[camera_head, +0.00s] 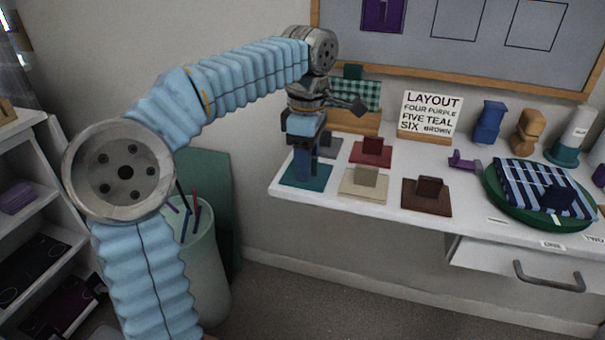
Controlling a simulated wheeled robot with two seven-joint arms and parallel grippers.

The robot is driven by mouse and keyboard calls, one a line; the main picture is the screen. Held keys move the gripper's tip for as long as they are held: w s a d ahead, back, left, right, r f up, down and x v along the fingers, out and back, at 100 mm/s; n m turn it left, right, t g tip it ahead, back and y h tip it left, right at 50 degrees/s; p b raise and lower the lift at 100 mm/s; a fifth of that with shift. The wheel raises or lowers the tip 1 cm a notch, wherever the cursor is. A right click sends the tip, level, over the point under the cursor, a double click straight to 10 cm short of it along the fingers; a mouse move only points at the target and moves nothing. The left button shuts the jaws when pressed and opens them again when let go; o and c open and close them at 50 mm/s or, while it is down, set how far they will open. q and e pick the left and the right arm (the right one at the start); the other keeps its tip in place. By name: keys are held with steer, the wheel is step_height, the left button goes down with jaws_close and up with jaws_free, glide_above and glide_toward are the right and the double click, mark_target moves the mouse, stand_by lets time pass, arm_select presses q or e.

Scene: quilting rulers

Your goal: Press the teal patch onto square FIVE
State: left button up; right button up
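The teal patch (305,181) lies flat at the left front of the white table, among other square patches. My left gripper (304,165) points straight down over it, at its handle. The fingers and the handle blend together, so I cannot tell whether they are shut on it. The board (420,50) on the wall holds a purple patch (378,14) in one outlined square. An empty square (459,14) is beside it, with another empty square (535,22) to its right. Square numbers do not show. The sign (430,115) reads FOUR PURPLE, FIVE TEAL, SIX BROWN. My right gripper is not in view.
A red patch (369,160), a cream patch (377,192) and a brown patch (440,207) lie right of the teal one. A green round mat (497,200) with striped cloth, several upright objects and a partly open drawer (500,262) are at right. A bin (205,260) stands left.

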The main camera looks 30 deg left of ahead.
arm_select(q)
jaws_close()
steer(key=shift+r, duration=0.55)
steer(key=r, duration=0.3)
steer(key=shift+s+d+p, duration=0.15)
steer(key=shift+d+p, duration=0.05)
steer(key=shift+p, duration=0.2)
steer(key=s+d+r, duration=0.8)
steer(key=s+r, duration=0.1)
steer(key=s, duration=0.2)
